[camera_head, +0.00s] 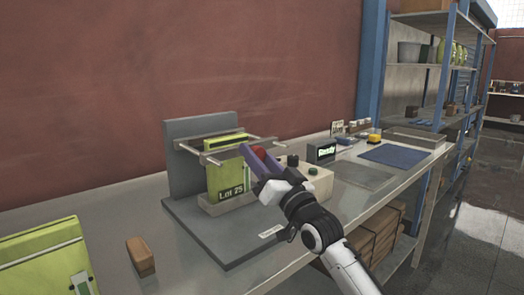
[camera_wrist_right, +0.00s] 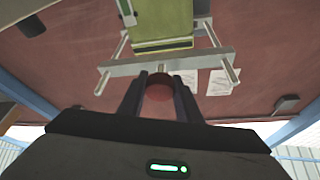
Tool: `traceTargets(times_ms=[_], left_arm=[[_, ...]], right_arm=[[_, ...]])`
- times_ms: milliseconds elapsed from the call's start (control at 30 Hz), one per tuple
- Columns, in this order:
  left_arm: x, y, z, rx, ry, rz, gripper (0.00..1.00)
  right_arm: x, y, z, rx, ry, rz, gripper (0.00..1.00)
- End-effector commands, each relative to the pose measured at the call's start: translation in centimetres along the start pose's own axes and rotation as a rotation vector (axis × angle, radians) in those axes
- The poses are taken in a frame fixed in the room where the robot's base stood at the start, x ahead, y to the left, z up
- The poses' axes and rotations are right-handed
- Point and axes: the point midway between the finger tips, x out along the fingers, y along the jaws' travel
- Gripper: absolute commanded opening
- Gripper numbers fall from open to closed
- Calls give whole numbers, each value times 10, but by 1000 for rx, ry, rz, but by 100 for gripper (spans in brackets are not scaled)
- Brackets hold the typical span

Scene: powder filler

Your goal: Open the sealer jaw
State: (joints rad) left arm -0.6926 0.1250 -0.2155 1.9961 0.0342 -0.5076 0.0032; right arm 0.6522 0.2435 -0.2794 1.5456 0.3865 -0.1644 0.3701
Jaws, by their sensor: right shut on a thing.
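The sealer stands on the bench, with a grey back plate (camera_head: 181,172), rods and a front jaw bar (camera_head: 218,155). The jaw bar also crosses the upper right wrist view (camera_wrist_right: 120,69). A green bag marked "Lot 25" (camera_head: 226,184) stands upright at the jaw; its top shows behind the bar. My right gripper (camera_head: 256,157) is at the bar's front. Its fingers are shut on a round red knob (camera_wrist_right: 160,88), which joins the middle of the bar by a short stem. The fingers partly hide the knob in the head view. My left gripper is not in view.
A control box (camera_head: 314,181) with dark buttons and a display reading "Ready" (camera_head: 321,152) stand right of the sealer. A brown block (camera_head: 141,256) and another green bag (camera_head: 45,255) are at front left. A blue mat (camera_head: 394,155) lies farther right.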

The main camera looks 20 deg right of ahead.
Motion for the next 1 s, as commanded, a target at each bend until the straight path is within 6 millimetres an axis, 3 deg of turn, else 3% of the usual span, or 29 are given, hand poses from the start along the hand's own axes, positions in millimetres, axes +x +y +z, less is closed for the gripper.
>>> traceTargets(times_ms=[133,167,267,667,1000], left_arm=[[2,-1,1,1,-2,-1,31],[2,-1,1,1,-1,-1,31],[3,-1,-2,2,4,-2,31],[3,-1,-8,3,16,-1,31],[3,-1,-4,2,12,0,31]], right_arm=[[0,0,0,0,0,0,0],[0,0,0,1,0,1,36],[0,1,0,0,1,2,50],[-10,2,0,-1,1,2,50],[-74,2,1,0,-1,2,50]])
